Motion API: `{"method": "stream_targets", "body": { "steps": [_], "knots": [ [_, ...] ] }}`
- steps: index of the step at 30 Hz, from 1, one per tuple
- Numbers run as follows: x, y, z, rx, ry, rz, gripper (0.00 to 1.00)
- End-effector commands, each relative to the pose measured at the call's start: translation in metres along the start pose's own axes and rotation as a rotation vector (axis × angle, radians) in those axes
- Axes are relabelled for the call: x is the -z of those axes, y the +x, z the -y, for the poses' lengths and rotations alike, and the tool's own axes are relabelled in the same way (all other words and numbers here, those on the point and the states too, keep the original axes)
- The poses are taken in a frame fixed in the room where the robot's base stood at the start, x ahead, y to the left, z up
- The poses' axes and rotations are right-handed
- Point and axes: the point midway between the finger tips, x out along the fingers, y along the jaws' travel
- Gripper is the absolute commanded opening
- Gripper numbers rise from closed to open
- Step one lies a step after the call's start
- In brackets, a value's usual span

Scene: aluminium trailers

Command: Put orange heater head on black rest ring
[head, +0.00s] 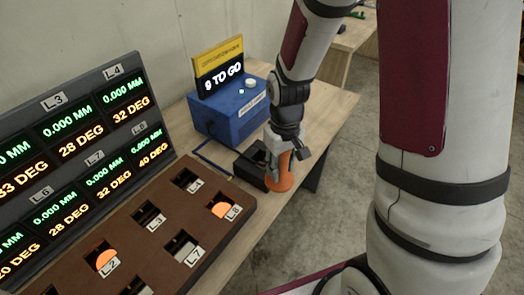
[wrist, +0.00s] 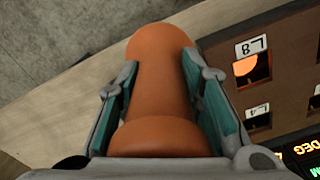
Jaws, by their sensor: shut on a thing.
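My gripper (head: 282,168) is shut on the orange heater head (head: 283,182), which hangs below the fingers near the table's right edge. In the wrist view the heater head (wrist: 160,85) fills the space between the two teal-padded fingers (wrist: 160,100). A black block-like fixture (head: 246,161) stands on the table just behind and left of my gripper, partly covered by it. I cannot make out a ring shape on it, so I cannot tell whether it is the black rest ring.
A brown panel (head: 236,190) with labelled openings lies in front; L2 and L8 show orange discs. A dark display board (head: 75,150) stands at left. A blue box (head: 228,118) with a "9 TO GO" sign stands behind. A thin blue outline marks the table.

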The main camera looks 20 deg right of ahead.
Motion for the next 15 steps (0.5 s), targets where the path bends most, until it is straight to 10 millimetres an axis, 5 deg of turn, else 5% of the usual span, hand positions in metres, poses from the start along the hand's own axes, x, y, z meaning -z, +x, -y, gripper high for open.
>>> {"method": "stream_targets", "body": {
  "steps": [15],
  "knots": [
    [0.108, 0.009, -0.015, -0.001, 0.0, -0.003, 0.0]
  ]
}}
